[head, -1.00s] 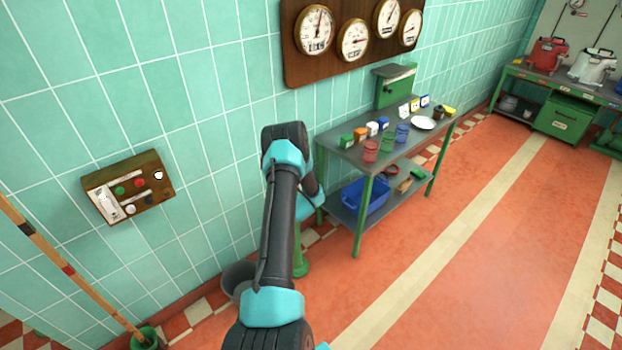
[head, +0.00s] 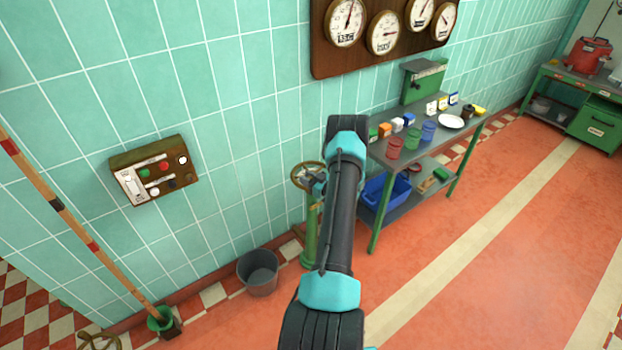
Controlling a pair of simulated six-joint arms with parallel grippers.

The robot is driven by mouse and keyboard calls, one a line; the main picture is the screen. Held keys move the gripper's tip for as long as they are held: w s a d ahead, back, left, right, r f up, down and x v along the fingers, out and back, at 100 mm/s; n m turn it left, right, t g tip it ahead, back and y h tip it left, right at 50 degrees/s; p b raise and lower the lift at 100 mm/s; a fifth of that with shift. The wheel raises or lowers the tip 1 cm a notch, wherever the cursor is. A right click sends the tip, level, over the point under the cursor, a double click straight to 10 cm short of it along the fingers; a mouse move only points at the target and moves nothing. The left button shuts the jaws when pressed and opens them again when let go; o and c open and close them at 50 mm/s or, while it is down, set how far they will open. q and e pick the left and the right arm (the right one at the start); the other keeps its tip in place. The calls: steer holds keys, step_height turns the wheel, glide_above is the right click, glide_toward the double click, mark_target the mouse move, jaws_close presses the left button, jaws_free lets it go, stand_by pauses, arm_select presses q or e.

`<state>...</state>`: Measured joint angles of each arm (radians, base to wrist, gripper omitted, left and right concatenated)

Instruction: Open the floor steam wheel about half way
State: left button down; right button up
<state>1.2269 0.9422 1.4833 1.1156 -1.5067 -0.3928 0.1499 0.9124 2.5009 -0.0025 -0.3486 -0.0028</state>
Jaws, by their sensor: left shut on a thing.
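A round brass-coloured hand wheel (head: 299,168) sits on top of a green floor column (head: 311,232), between the wall and the green table. My left gripper (head: 319,184) is at the right side of this wheel, shut on its rim. My left arm crosses in front and hides the right part of the wheel and some of the column. The fingertips are small and partly hidden. A second, similar wheel (head: 100,341) shows low at the bottom left edge, cut off by the frame. My right gripper is not in view.
A grey bucket (head: 259,272) stands left of the column. A striped pole (head: 70,220) leans in a green holder. A control box (head: 154,170) and gauge board (head: 375,60) are on the wall. A table (head: 373,225) with cups stands close right. The floor at right is clear.

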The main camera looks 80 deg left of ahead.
arm_select(q)
steer(key=shift+d+f, duration=0.2)
steer(key=shift+d, duration=0.1)
steer(key=c, duration=1.3)
jaws_free()
steer(key=o, duration=0.4)
steer(key=shift+a+r, duration=0.1)
steer(key=shift+r, duration=0.05)
steer(key=shift+o, duration=0.2)
steer(key=v, duration=1.7)
steer(key=shift+w, duration=0.2)
steer(key=shift+r, duration=0.1)
